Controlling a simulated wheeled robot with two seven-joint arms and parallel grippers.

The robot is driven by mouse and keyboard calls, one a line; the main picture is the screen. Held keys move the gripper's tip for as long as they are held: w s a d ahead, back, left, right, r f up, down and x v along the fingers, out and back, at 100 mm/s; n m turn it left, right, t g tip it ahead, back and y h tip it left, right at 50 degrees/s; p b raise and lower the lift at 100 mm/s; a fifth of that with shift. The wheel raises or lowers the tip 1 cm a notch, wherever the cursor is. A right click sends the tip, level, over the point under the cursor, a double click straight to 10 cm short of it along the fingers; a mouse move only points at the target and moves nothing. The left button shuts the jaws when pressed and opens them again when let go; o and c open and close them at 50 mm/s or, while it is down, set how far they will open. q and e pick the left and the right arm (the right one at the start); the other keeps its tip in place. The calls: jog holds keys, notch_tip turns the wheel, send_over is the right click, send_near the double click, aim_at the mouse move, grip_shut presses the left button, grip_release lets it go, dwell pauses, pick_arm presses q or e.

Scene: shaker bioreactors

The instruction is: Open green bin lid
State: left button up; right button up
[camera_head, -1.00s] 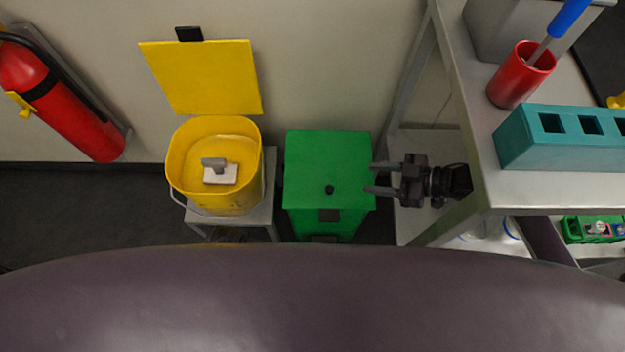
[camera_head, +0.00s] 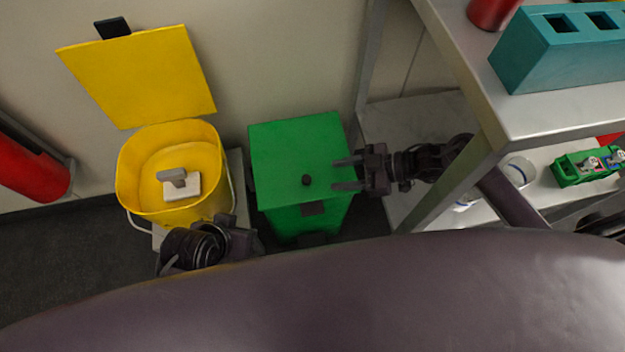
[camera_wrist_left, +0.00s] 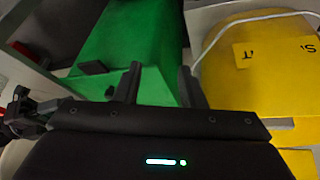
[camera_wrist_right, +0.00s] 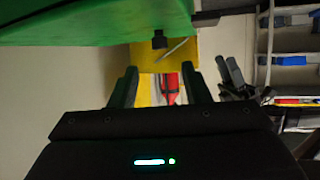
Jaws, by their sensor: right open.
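The green bin (camera_head: 298,150) stands on the floor with its lid closed. A small black knob (camera_head: 306,180) sits on the lid near its front edge. My right gripper (camera_head: 337,174) is open and empty beside the lid's right edge, its fingers pointing left toward the knob with a gap between. In the right wrist view the knob (camera_wrist_right: 159,38) shows ahead, just above the line of the fingers. My left gripper (camera_wrist_left: 162,82) is open and empty in front of the green bin; in the head view its fingertips are hard to make out.
A yellow bucket (camera_head: 135,193) with its lid raised stands left of the green bin. A metal shelf (camera_head: 520,118) with a teal rack (camera_head: 545,60) is close on the right. A fire extinguisher (camera_head: 28,165) is at the left wall.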

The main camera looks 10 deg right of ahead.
aim_at(307, 178)
jog(key=shift+w+a+f, duration=0.1)
jog(key=shift+a+f, duration=0.1)
jog(key=shift+a, duration=0.15)
jog(key=b+x, duration=0.1)
jog(key=x, duration=0.6)
pick_arm(q)
jog(key=shift+w+d+r+t+h, duration=0.1)
jog(key=shift+w+d+t+h, duration=0.15)
jog(key=shift+d, duration=0.25)
jog(key=shift+w+d+t+h, duration=0.1)
jog(key=shift+d+t+h, duration=0.05)
jog(key=shift+d+t, duration=0.3)
pick_arm(e)
grip_shut()
